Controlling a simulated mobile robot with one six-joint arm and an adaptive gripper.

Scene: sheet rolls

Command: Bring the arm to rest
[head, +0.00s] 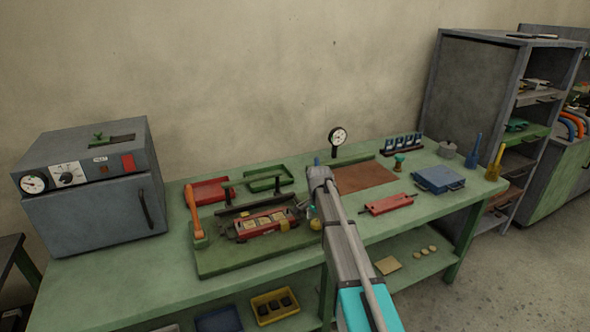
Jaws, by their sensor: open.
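My arm reaches up from the bottom of the head view over the front of a green workbench (110,283). Its grey end, with my gripper (312,210), is over the middle of the bench, just right of a red fixture (264,223). The gripper is small and partly hidden by my own arm link, so its fingers do not show clearly. I see nothing held in it.
A grey oven (95,195) stands at the left. An orange-handled lever (191,212) rises beside the fixture. A tall shelf (477,100) stands beyond.

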